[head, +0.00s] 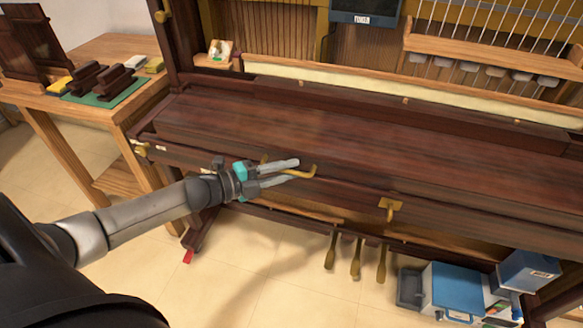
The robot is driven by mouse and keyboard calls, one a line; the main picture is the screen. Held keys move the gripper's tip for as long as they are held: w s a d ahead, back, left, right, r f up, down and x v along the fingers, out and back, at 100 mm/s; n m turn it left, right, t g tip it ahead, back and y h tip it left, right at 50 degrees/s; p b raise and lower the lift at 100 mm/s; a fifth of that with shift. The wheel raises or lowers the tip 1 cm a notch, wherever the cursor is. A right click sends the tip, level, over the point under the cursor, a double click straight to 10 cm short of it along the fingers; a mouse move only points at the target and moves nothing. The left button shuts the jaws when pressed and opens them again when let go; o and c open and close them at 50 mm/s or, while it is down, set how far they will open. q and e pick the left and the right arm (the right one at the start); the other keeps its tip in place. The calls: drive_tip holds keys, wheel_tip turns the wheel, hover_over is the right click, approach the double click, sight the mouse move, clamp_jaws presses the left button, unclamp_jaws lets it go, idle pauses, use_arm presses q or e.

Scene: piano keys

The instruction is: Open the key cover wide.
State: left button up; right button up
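The key cover (340,139) is a long, dark reddish-brown board on the front of the piano. It lies shut, and no keys show. Two brass handles sit along its front edge, a left one (311,173) and a right one (390,208). My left gripper (299,170) reaches in from the left to the left handle. Its two grey fingers are apart, with the brass close to their tips. I cannot tell whether they touch it. My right gripper is not in view.
A wooden side table (118,50) with dark blocks on a green mat stands at the left. Brass pedals (355,262) hang below the piano front. A blue toolbox (453,290) and a grey bin (409,288) stand at the lower right. The floor at lower centre is clear.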

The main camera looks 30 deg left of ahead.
use_arm(q)
drive_tip(key=shift+s, duration=0.1)
drive_tip(key=shift+c, duration=0.3)
clamp_jaws()
idle(0.9)
